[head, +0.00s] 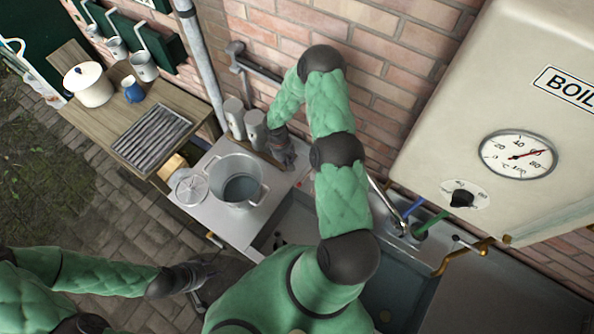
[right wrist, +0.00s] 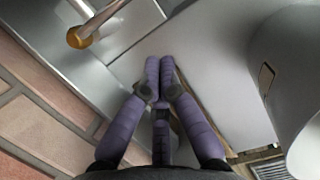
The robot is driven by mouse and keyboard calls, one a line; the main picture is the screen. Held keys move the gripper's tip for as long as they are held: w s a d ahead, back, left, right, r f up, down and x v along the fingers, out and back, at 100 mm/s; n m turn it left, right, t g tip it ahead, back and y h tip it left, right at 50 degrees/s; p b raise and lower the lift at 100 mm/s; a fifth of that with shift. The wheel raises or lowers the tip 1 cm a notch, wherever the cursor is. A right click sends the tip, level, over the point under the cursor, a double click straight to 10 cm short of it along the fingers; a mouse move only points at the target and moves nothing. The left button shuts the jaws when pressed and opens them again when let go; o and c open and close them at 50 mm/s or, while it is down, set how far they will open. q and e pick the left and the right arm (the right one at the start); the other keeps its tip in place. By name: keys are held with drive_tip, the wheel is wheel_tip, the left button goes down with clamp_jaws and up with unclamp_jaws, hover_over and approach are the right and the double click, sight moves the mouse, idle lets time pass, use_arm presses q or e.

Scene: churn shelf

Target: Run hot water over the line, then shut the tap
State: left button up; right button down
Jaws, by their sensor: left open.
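The cream boiler (head: 480,110) hangs on the wall at the right, with a round dial (head: 517,154) and a black knob (head: 461,198). A brass pipe with a lever (head: 465,250) comes out below it. A chrome tap (head: 388,200) stands at the sink (head: 285,228), beside blue and green pipes. My right arm crosses and hides part of the sink. My right gripper (head: 287,158) is over the steel counter behind the pot; its fingertips meet with nothing visible between them in the right wrist view (right wrist: 160,65). My left gripper (head: 205,285) is open and empty, low in front of the counter.
A steel pot (head: 235,182) with liquid inside stands on the counter beside a lid (head: 190,187). Two grey canisters (head: 245,122) stand by the wall. A wooden table (head: 85,115) holds a white pot, a blue jug and a ridged board. An orange-ended rod (right wrist: 80,38) shows in the right wrist view.

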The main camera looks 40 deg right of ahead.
drive_tip(key=s, duration=0.1)
drive_tip(key=s+f+p, duration=0.1)
drive_tip(key=s, duration=0.2)
drive_tip(key=shift+d+f, duration=0.2)
drive_tip(key=shift+d, duration=0.15)
drive_tip(key=shift+s+f+n+b, duration=0.1)
drive_tip(key=shift+s+n+b, duration=0.5)
drive_tip(key=shift+s+b, duration=0.35)
drive_tip(key=shift+w, duration=0.1)
